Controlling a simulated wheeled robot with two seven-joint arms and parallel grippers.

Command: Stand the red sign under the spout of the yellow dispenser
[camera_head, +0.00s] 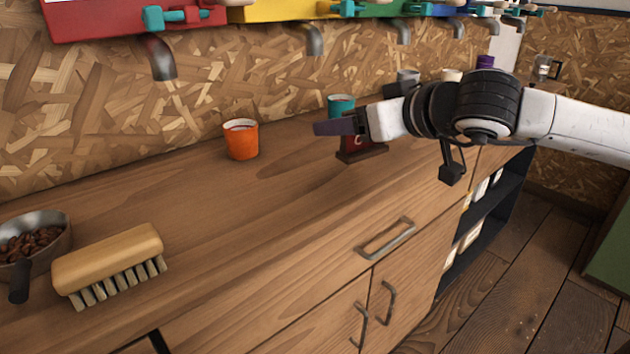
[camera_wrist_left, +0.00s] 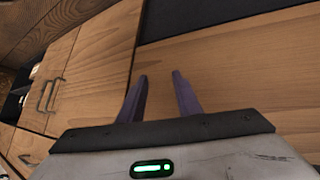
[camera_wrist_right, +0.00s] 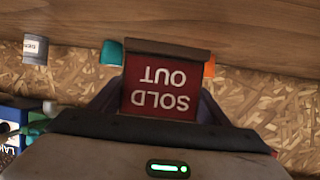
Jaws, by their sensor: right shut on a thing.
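The red sign (camera_head: 356,142) with a dark base is upright at the counter, partly hidden by my right gripper (camera_head: 338,126). In the right wrist view the sign (camera_wrist_right: 160,90) reads SOLD OUT upside down, between the fingers of that gripper, which is shut on it. I cannot tell whether its base touches the counter. The yellow dispenser (camera_head: 270,10) is cut off at the top of the head view, and its metal spout (camera_head: 314,38) points down over the back of the counter. My left gripper (camera_wrist_left: 160,88) is open and empty in the left wrist view.
An orange cup (camera_head: 241,142) stands left of the sign, and a teal cup (camera_head: 342,103) stands behind it. A brush (camera_head: 108,258) and a pan of beans (camera_head: 45,222) lie at the front left. The counter (camera_head: 225,230) between brush and sign is clear.

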